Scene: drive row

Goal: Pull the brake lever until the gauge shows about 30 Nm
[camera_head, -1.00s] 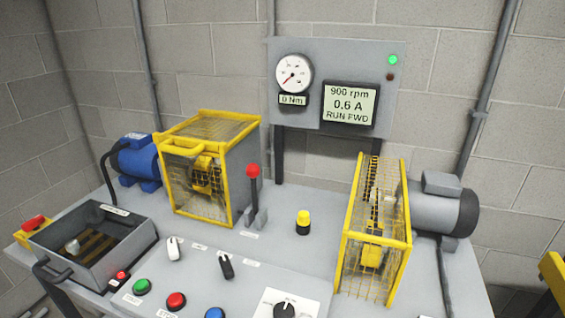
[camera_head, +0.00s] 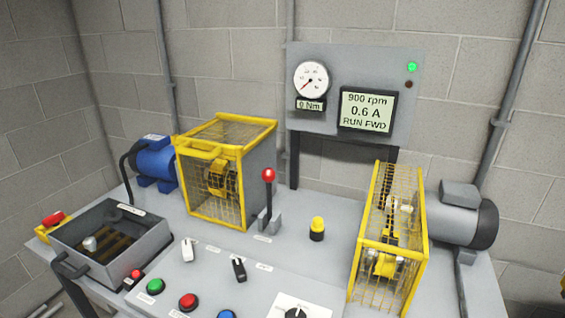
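The brake lever (camera_head: 268,196) has a red knob and a dark shaft. It stands upright in a grey bracket on the bench, just right of the left yellow cage. The round white torque gauge (camera_head: 312,79) is on the grey back panel, its needle pointing to the lower left. The small readout (camera_head: 310,105) below it shows 0 Nm. Neither of my grippers is in view, and nothing touches the lever.
The display (camera_head: 366,111) reads 900 rpm, 0.6 A, RUN FWD, with a green lamp (camera_head: 412,67) lit above. Yellow mesh cages stand left (camera_head: 215,180) and right (camera_head: 392,240) of the lever. A yellow-topped button (camera_head: 317,228), switches and coloured push buttons (camera_head: 188,301) sit nearby.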

